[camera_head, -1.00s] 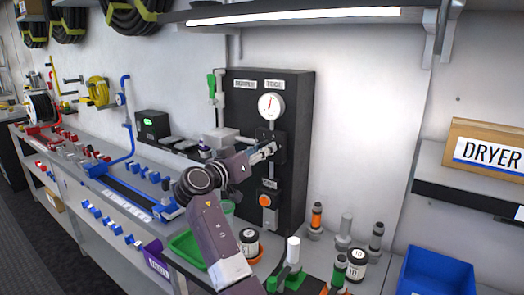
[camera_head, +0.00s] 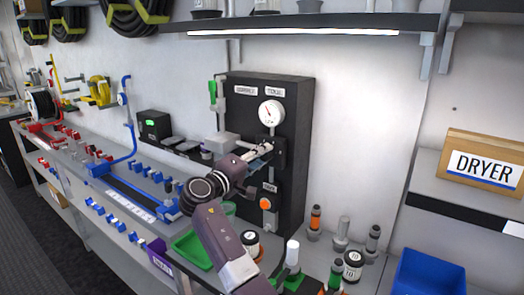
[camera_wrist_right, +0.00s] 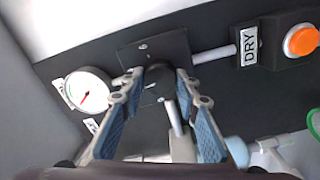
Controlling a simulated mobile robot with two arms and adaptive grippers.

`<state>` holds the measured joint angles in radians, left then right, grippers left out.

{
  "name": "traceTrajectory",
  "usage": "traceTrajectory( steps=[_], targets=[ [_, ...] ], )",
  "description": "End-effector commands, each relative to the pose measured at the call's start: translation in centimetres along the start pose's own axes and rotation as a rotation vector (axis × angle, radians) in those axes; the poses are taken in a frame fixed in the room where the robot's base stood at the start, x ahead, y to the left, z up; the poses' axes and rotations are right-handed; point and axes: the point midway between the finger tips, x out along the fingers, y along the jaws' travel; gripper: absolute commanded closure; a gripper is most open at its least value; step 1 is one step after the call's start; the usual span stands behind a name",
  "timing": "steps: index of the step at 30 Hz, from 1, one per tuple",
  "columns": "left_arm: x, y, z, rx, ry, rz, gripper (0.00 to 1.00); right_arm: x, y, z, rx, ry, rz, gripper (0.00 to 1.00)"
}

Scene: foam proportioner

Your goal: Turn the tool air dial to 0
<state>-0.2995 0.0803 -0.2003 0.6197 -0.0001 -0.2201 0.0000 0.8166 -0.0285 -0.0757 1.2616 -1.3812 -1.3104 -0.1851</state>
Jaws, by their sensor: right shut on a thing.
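The tool air dial is a dark knob (camera_wrist_right: 158,78) on a square black plate (camera_wrist_right: 135,55) on the black panel (camera_head: 293,110). My right gripper (camera_wrist_right: 160,88) is shut around this knob, with a blue-padded finger on each side in the wrist view. In the head view my right gripper (camera_head: 263,151) meets the panel below the white round gauge (camera_head: 271,113) and hides most of the dial. The gauge also shows in the wrist view (camera_wrist_right: 88,88), with a thin red needle. Its numbers are too small to read. My left gripper is not in view.
An orange button (camera_wrist_right: 301,40) beside a DRY label (camera_wrist_right: 249,47) sits on the panel below the dial. A green tray (camera_head: 192,250), jars and several upright cylinders stand on the bench nearby. A shelf with a lit strip (camera_head: 300,32) hangs above the panel.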

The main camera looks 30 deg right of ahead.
Motion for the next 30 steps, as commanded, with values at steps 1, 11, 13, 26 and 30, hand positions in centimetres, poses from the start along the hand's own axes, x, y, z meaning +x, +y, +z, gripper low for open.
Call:
traceTrajectory(
  steps=[1, 11, 13, 26, 30],
  targets=[
    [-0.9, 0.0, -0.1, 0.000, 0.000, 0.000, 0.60, -0.1, 0.4, -0.2, -0.045, 0.004, 0.001, 0.95],
    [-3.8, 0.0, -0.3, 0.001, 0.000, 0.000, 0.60, -0.1, 0.3, -0.2, -0.360, 0.004, 0.000, 0.95],
    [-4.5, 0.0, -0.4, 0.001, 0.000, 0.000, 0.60, -0.1, 0.3, -0.2, -0.425, 0.004, 0.000, 0.95],
    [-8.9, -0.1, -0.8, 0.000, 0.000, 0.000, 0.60, -0.1, 0.2, -0.2, -0.830, 0.005, 0.000, 0.95],
    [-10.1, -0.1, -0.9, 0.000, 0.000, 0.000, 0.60, -0.1, 0.1, -0.1, -0.949, 0.005, 0.000, 0.95]
  ],
)
